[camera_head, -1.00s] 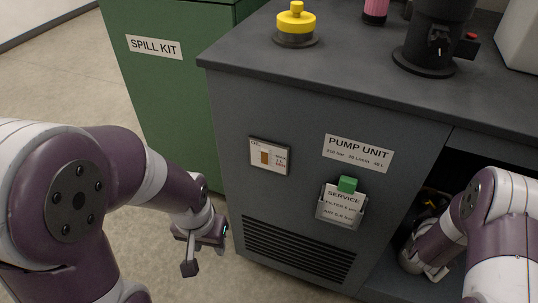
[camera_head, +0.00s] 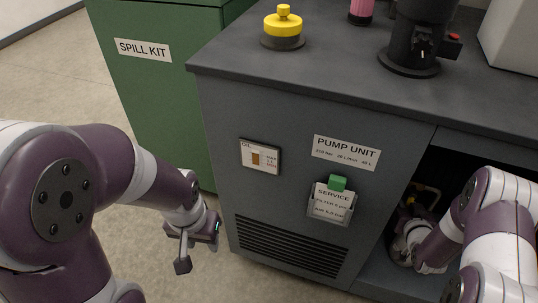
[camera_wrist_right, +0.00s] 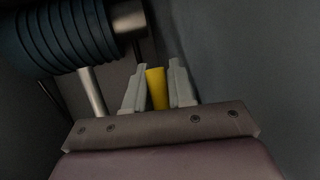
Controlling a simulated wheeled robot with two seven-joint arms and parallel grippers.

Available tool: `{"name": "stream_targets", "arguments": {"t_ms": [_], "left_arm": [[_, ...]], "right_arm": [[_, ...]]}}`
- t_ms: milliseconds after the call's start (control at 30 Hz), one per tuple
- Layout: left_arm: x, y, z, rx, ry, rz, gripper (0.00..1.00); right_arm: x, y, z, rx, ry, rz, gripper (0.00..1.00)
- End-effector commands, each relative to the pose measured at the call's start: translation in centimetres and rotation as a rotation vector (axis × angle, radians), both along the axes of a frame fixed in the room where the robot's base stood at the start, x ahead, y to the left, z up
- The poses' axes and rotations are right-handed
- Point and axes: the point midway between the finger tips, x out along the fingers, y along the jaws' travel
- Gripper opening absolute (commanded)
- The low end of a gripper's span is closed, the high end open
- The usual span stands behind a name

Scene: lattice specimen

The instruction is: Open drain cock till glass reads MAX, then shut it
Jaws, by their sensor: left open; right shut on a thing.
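The oil glass (camera_head: 260,157) is a small framed panel on the front of the pump unit (camera_head: 310,95), with a brown column beside small print that I cannot read surely. My right arm reaches into the dark opening at the right of the cabinet. In the right wrist view my right gripper (camera_wrist_right: 158,88) is shut on a yellow handle (camera_wrist_right: 157,88), which stands between its two grey fingers. The body of the cock is hidden. My left gripper (camera_head: 200,247) is open and empty, in front of the cabinet at its left.
A ribbed dark hose (camera_wrist_right: 62,35) and a metal pipe (camera_wrist_right: 92,92) lie left of the right gripper. A service card holder (camera_head: 332,203) with a green clip hangs on the front. A green spill kit cabinet (camera_head: 150,90) stands at left.

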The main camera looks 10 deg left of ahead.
Motion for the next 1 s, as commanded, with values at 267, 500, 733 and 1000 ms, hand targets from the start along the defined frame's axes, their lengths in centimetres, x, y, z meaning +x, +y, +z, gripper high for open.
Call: {"name": "stream_targets", "arguments": {"t_ms": [267,500,733,1000], "left_arm": [[0.0,0.0,0.0,0.000,0.000,0.000,0.43],[0.0,0.0,0.3,0.000,0.000,0.000,0.43],[0.0,0.0,3.1,0.000,0.000,0.000,0.43],[0.0,0.0,5.0,0.000,0.000,0.000,0.43]], "right_arm": [[0.1,0.1,0.2,-0.001,-0.005,0.002,0.53],[-0.3,0.0,0.3,-0.001,0.000,0.000,0.53],[-5.1,0.1,2.8,0.002,0.002,-0.003,0.53],[-10.7,0.2,4.7,0.000,-0.001,0.000,0.53]]}}
